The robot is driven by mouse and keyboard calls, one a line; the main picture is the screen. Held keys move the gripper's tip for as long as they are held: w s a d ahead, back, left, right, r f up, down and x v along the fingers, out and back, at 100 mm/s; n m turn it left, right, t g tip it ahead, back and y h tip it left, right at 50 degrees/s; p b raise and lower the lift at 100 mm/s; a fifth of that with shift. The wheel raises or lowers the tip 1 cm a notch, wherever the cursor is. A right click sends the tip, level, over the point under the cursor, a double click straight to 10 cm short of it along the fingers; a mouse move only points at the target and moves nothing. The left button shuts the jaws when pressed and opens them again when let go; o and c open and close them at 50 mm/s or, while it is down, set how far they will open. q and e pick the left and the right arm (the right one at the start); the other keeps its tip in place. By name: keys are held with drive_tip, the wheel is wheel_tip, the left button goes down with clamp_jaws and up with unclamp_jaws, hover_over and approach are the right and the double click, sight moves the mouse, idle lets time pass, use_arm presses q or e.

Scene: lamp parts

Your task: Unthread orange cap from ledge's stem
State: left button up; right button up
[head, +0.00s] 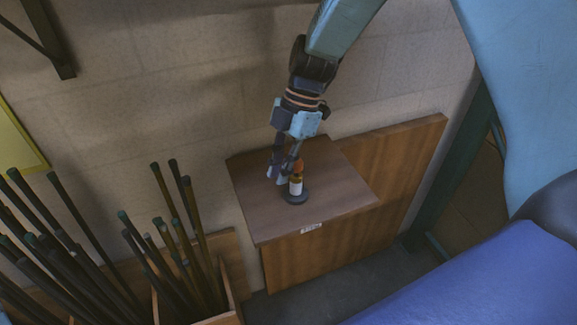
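A small orange cap (299,166) tops a short upright stem (296,186) with a yellowish upper part and a white lower part. The stem stands on a dark round base (295,197) on the brown wooden ledge (254,213). My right gripper (280,176) points down from above, its fingers just left of the cap and stem in the picture. One finger partly overlaps the cap's edge; I cannot tell whether it touches the cap or how far apart the fingers are. My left gripper is not in view.
The ledge has a small white label (311,228) on its front edge. Many dark rods (165,210) stand upright in wooden bins at the left. A wall is close behind the ledge. A large blue surface (480,280) fills the lower right. The ledge top is otherwise bare.

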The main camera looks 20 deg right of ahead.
drive_tip(key=w+m+t, duration=0.1)
drive_tip(key=m, duration=0.2)
drive_tip(key=w+m+t, duration=0.1)
drive_tip(key=w+m, duration=0.1)
drive_tip(key=m, duration=0.2)
drive_tip(key=w+m+t+b, duration=0.1)
drive_tip(key=w+m+t, duration=0.1)
drive_tip(key=m, duration=0.1)
drive_tip(key=shift+d+r+h, duration=0.25)
drive_tip(key=shift+d+h, duration=0.05)
drive_tip(key=shift+w, duration=0.1)
drive_tip(key=shift+f, duration=0.1)
drive_tip(key=c, duration=0.3)
clamp_jaws()
